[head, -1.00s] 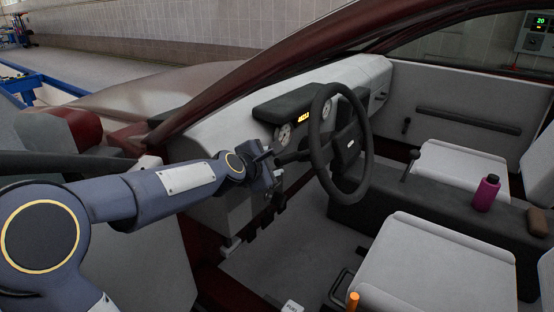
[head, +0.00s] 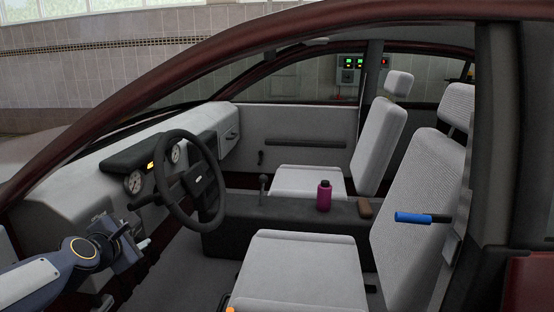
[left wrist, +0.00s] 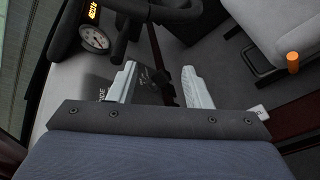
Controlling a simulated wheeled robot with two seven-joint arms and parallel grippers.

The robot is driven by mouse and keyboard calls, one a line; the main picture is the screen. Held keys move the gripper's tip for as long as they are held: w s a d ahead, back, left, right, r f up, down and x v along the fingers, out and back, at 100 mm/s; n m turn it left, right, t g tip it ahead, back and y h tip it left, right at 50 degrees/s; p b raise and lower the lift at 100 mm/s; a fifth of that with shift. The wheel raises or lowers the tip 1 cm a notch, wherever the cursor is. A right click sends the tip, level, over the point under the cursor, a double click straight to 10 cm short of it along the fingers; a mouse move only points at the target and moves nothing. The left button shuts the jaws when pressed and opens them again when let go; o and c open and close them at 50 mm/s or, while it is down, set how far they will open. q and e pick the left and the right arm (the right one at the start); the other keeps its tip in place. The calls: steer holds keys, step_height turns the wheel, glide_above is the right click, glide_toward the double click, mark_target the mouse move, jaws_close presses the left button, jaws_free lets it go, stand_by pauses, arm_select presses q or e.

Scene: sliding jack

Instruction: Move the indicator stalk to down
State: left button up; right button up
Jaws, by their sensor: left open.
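The indicator stalk (head: 145,200) is a dark lever on the left side of the steering wheel (head: 199,178). In the head view it points left and slightly down. My left gripper (head: 130,233) is open, below the stalk and apart from it, left of the wheel's lower rim. In the left wrist view the two pale fingers (left wrist: 159,84) stand wide apart with nothing gripped between them. The dark wheel and column parts show beyond them at the top; I cannot clearly tell the stalk there. My right gripper is not in view.
Gauges (head: 134,182) and the dashboard (head: 75,200) lie behind the stalk. The near seat (head: 290,265) and the centre console (head: 250,205), with a purple bottle (head: 324,196), are to the right. A blue handle (head: 412,218) shows by the near backrest. The red door frame arches overhead.

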arm_select(q)
steer(key=s+d+r+m+g+h+p, duration=0.2)
steer(key=s+d+r+m+p, duration=0.25)
steer(key=s+m+p, duration=0.35)
steer(key=s+d+r+m+g+h+p, duration=0.2)
steer(key=s+d+r+m+p, duration=0.35)
steer(key=s, duration=0.55)
steer(key=s+d+m+g+p, duration=0.2)
steer(key=s+m+g+p, duration=0.2)
steer(key=s+m+p, duration=0.5)
steer(key=s+m, duration=0.1)
steer(key=s, duration=0.4)
steer(key=shift+s+d+r, duration=0.15)
steer(key=shift+r, duration=0.05)
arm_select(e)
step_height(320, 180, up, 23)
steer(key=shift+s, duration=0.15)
